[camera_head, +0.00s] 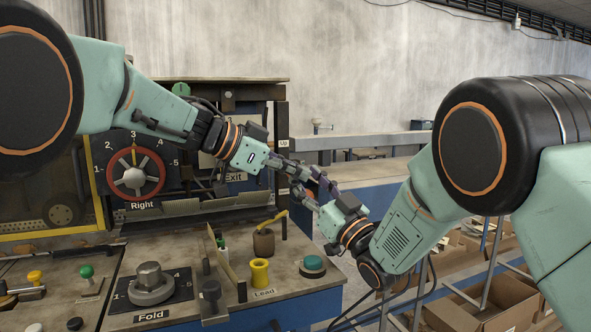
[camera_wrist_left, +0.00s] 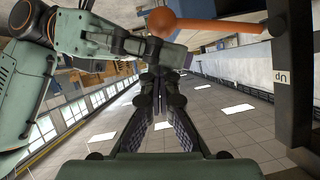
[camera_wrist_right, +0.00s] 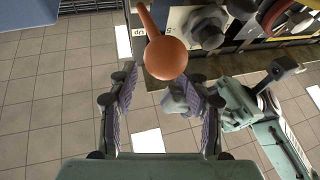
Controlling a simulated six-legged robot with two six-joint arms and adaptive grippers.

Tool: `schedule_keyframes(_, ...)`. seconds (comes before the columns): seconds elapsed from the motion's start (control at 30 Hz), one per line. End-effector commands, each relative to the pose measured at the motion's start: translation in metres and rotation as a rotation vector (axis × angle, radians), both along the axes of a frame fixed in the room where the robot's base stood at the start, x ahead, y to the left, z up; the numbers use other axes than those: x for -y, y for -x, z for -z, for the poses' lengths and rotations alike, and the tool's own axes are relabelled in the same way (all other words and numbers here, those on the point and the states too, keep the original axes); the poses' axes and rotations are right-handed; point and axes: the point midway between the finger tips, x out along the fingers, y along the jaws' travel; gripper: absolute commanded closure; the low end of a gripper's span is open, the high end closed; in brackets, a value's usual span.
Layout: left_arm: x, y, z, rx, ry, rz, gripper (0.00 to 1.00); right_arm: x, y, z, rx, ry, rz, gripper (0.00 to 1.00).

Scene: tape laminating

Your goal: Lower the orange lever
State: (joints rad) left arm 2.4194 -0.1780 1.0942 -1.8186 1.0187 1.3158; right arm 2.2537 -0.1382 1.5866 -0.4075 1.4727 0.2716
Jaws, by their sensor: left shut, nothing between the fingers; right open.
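The orange lever shows in the left wrist view as a round knob (camera_wrist_left: 162,21) on an arm running right to a dark post with an "Up" label. My left gripper (camera_wrist_left: 156,78) is shut and empty, below the knob in that picture. In the right wrist view the orange knob (camera_wrist_right: 166,58) lies ahead, between the spread fingertips of my right gripper (camera_wrist_right: 160,84), which is open. I cannot tell whether any finger touches it. In the head view the left gripper (camera_head: 312,173) and right gripper (camera_head: 313,194) are close together beside the post, and the lever is hidden or unclear.
The dark post (camera_head: 281,160) carries the "Up" label. Cardboard boxes (camera_head: 480,306) stand at lower right.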

Motion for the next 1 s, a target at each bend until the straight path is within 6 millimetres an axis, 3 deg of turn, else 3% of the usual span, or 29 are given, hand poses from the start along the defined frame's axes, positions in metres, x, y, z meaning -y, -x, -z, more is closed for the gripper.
schedule_keyframes(0.03, -0.002, -0.001, 0.01, -0.012, -0.009, -0.007, 1.0, 0.0, 0.001, -0.011, 0.026, -0.009, -0.004, 0.46)
schedule_keyframes(0.37, -0.003, -0.002, 0.009, -0.012, -0.008, -0.009, 1.0, 0.005, 0.005, -0.008, 0.024, -0.01, -0.002, 0.46)
schedule_keyframes(0.7, -0.004, -0.002, 0.008, -0.01, -0.005, -0.01, 1.0, 0.03, 0.04, 0.021, 0.005, -0.008, 0.003, 0.46)
schedule_keyframes(1.0, -0.002, -0.002, 0.004, -0.005, -0.002, -0.006, 1.0, 0.041, 0.057, 0.036, -0.004, -0.005, 0.001, 0.46)
